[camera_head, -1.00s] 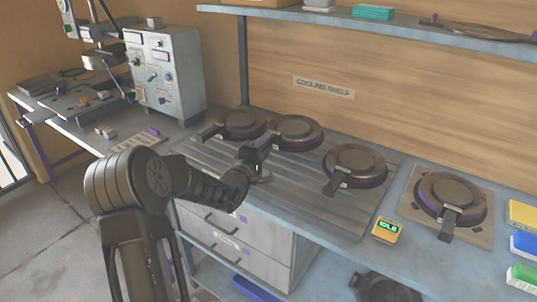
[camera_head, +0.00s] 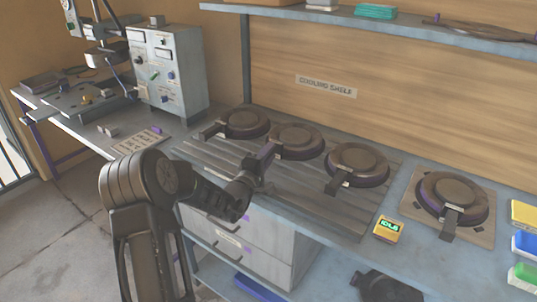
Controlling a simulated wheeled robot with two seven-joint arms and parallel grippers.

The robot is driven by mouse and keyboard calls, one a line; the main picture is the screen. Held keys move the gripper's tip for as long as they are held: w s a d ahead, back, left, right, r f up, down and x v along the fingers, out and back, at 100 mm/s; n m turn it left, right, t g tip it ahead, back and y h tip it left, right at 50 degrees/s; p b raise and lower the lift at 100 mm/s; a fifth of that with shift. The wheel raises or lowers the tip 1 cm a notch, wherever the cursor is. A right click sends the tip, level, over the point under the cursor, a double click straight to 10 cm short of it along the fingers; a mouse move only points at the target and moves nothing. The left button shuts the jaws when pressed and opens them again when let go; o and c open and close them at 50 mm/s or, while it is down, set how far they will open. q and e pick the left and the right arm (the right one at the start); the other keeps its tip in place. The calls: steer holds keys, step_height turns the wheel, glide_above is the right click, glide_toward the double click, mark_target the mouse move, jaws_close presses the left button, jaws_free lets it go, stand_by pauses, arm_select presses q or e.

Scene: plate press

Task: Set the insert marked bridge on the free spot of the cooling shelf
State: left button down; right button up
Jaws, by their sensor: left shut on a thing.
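My left gripper (camera_head: 263,163) is shut on the handle of a round dark insert (camera_head: 298,138). That insert is over or on the grey ribbed cooling shelf (camera_head: 300,205), between two other inserts. It looks level with them; I cannot tell whether it touches the shelf. One insert (camera_head: 243,122) sits to its left and another (camera_head: 357,160) to its right, both with handles toward the front. No bridge mark is readable on any insert. My right gripper is not in view.
Another insert (camera_head: 450,194) lies on a square mat (camera_head: 482,232) at the right. A small yellow box (camera_head: 387,229) with a display stands before it. Coloured boxes (camera_head: 524,244) line the right edge. A control cabinet (camera_head: 167,75) stands at the left. An upper shelf (camera_head: 400,27) hangs above.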

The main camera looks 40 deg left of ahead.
arm_select(q)
steer(key=c, duration=1.5)
jaws_free()
steer(key=shift+f, duration=0.1)
steer(key=shift+c, duration=0.2)
steer(key=o, duration=0.4)
steer(key=s, duration=0.4)
steer(key=s+d+b, duration=0.1)
steer(key=s, duration=0.3)
steer(key=s+d, duration=0.1)
steer(key=s, duration=0.2)
steer(key=shift+s+d+f, duration=0.1)
steer(key=shift+s+d, duration=0.1)
steer(key=shift+s, duration=0.2)
